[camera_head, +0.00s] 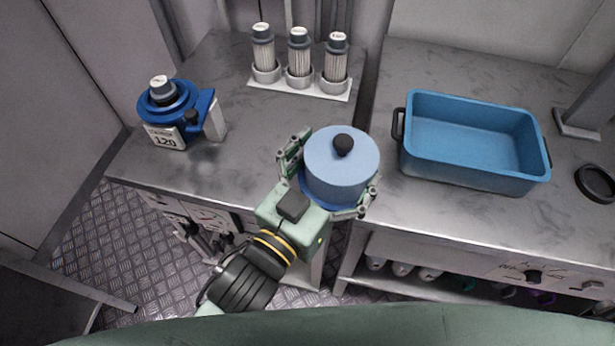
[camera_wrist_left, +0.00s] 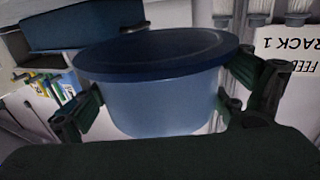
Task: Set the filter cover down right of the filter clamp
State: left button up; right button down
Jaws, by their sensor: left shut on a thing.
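The filter cover (camera_head: 341,175) is a light blue cylinder with a black knob on top and a darker blue rim below. My left gripper (camera_head: 330,180) is shut around its sides and holds it upright near the front edge of the left counter. The cover fills the middle of the left wrist view (camera_wrist_left: 160,100), between the fingers. The filter clamp (camera_head: 178,112) is a blue ring device with a grey-black cap and a "120" label, at the left of the counter. The cover is well to its right. My right gripper is not in view.
Several filters stand in a white holder (camera_head: 300,86) at the back of the left counter (camera_head: 228,95). A blue bin (camera_head: 475,178) and a black ring (camera_head: 596,184) are on the right counter. A narrow gap separates the counters. The counter between clamp and cover is clear.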

pick_arm(q)
jog(key=w+a+f, duration=0.4)
jog(key=w+a, duration=0.1)
jog(key=w+a+f, duration=0.2)
jog(key=w, duration=0.1)
jog(key=shift+a+f, duration=0.3)
jog(key=shift+a, duration=0.1)
jog(key=shift+w+a+f, duration=0.15)
jog(key=shift+w, duration=0.05)
jog(key=shift+f+b, duration=0.3)
jog(key=shift+f, duration=1.7)
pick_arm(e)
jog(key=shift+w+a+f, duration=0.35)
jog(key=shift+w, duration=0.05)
pick_arm(q)
jog(key=shift+f, duration=0.1)
jog(key=o, duration=1)
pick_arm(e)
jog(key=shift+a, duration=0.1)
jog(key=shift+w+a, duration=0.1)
